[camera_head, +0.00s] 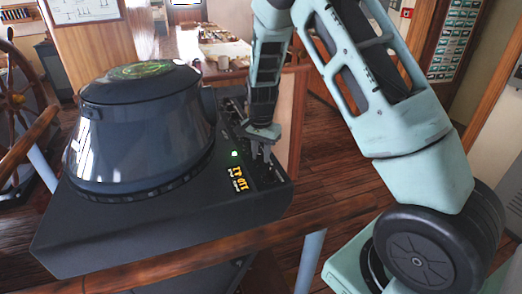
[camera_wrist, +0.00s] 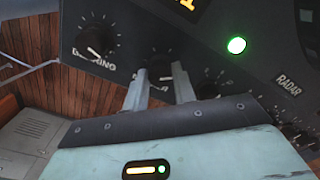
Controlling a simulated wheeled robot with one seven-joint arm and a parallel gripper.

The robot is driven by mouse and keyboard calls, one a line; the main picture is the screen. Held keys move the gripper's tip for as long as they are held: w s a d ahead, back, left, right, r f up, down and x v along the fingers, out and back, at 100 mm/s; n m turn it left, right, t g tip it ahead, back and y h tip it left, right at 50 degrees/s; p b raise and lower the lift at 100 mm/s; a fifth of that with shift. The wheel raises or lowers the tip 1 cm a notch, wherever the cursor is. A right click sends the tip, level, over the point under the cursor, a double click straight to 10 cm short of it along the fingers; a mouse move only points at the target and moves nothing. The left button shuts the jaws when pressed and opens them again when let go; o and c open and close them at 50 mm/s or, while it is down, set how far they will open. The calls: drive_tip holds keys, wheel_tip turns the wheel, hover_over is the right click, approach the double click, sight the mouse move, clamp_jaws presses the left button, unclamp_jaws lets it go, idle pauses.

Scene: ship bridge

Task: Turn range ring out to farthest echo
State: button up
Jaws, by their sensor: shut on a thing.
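The radar console (camera_head: 225,215) is a dark box with a large hood (camera_head: 140,125); a green screen (camera_head: 140,69) shows at a steep slant on its top, too oblique to make out rings or echoes. My gripper (camera_head: 266,155) reaches down to the control panel on the console's right side. In the wrist view, my gripper (camera_wrist: 160,78) has its two fingers closed on the sides of a dark knob (camera_wrist: 160,62), the middle one of a row. The label under this knob is mostly covered by the fingers.
Another knob (camera_wrist: 96,42), with a partly readable label ending in "RING", is left of the held one. A further knob (camera_wrist: 208,88) is close on the right. A green lamp (camera_wrist: 236,45) glows above. A ship's wheel (camera_head: 20,100) stands at far left.

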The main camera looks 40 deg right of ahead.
sight(261, 155)
drive_tip(key=m+p, duration=0.2)
drive_tip(key=m, duration=0.2)
drive_tip(key=shift+r+m, duration=0.1)
drive_tip(key=shift+m, duration=0.2)
drive_tip(key=shift+m+p, duration=0.8)
drive_tip(key=shift+m, duration=1.1)
drive_tip(key=o, duration=1)
wheel_tip(261, 155, up, 17)
drive_tip(key=b, duration=0.3)
drive_tip(key=shift+r, duration=0.1)
